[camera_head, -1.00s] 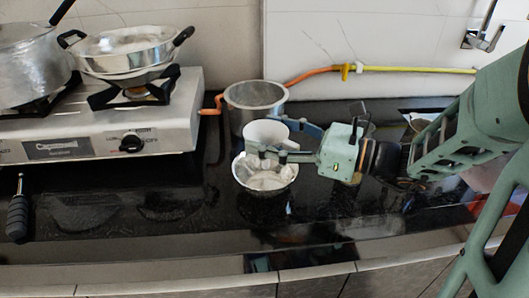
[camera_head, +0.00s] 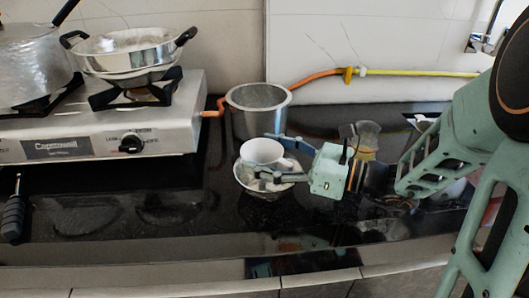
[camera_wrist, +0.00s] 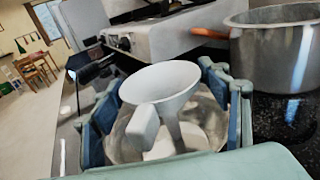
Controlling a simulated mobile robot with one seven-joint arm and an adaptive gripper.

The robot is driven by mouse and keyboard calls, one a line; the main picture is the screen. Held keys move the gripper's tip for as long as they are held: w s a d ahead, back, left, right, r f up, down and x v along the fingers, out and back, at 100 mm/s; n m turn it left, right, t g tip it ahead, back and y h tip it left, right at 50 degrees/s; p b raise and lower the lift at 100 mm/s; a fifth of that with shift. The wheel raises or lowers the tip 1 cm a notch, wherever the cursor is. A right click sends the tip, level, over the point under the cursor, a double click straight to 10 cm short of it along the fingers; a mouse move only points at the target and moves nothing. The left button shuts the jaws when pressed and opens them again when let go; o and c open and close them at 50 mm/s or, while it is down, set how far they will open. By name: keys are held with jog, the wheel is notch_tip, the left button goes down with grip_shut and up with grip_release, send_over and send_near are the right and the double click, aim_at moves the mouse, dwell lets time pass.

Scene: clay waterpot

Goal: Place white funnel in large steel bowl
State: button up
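The white funnel (camera_head: 261,150) sits inside the steel bowl (camera_head: 264,192) on the black counter, mouth up and slightly tilted. In the wrist view the funnel (camera_wrist: 162,84) shows its wide mouth and handle, with its lower part within the bowl (camera_wrist: 120,140). My gripper (camera_head: 263,156) is around the funnel from the right, one finger on the far side and one on the near side. In the wrist view my gripper (camera_wrist: 156,112) shows its blue-padded fingers spread, with gaps between them and the funnel. Whether the funnel's spout touches the bowl's bottom is hard to tell.
A steel pot (camera_head: 257,112) stands right behind the bowl. A gas stove (camera_head: 95,132) with pans is at the left. A glass vessel (camera_head: 367,136) stands behind my wrist. A dark-handled tool (camera_head: 14,215) lies at the left. The front counter is clear.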

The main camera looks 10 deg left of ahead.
aim_at(282, 156)
jog(key=shift+o, duration=1)
jog(key=shift+r, duration=0.3)
jog(key=p+v, duration=0.2)
jog(key=v, duration=0.5)
jog(key=shift+d, duration=0.3)
